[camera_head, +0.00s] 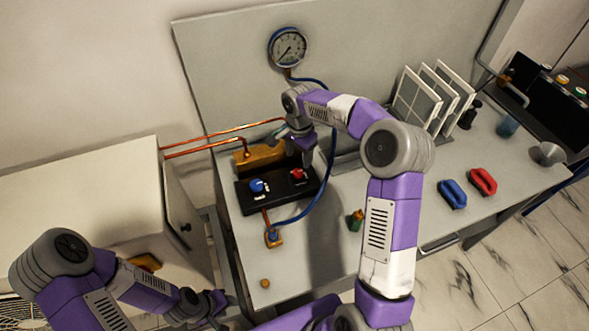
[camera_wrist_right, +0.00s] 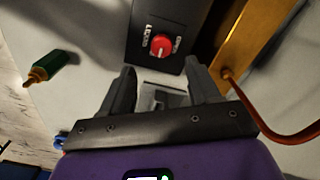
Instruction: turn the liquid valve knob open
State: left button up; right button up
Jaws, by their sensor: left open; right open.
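A black valve block (camera_head: 276,192) on the bench carries a blue knob (camera_head: 258,186) at its left and a red knob (camera_head: 298,174) at its right. The labels are too small to read surely, so I cannot tell which knob is the liquid one. My right gripper (camera_head: 303,157) is above the block's right end, close to the red knob. In the right wrist view the fingers of my right gripper (camera_wrist_right: 160,78) are open and empty, and the red knob (camera_wrist_right: 161,46) lies just beyond the fingertips, between them. My left gripper (camera_head: 220,310) is open, low at the left, away from the block.
A gauge (camera_head: 288,47) is on the back panel. A blue hose (camera_head: 329,165) loops beside the block, and copper pipes (camera_head: 215,139) run left.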

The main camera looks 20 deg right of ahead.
aim_at(298, 172)
jog(key=shift+w+f, duration=0.25)
jog(key=shift+f, duration=0.3)
jog(key=shift+s+f+b, duration=0.15)
jog(key=shift+f+b, duration=0.35)
jog(key=shift+f, duration=2.9)
jog(key=c, duration=1)
jog(key=shift+c, duration=0.2)
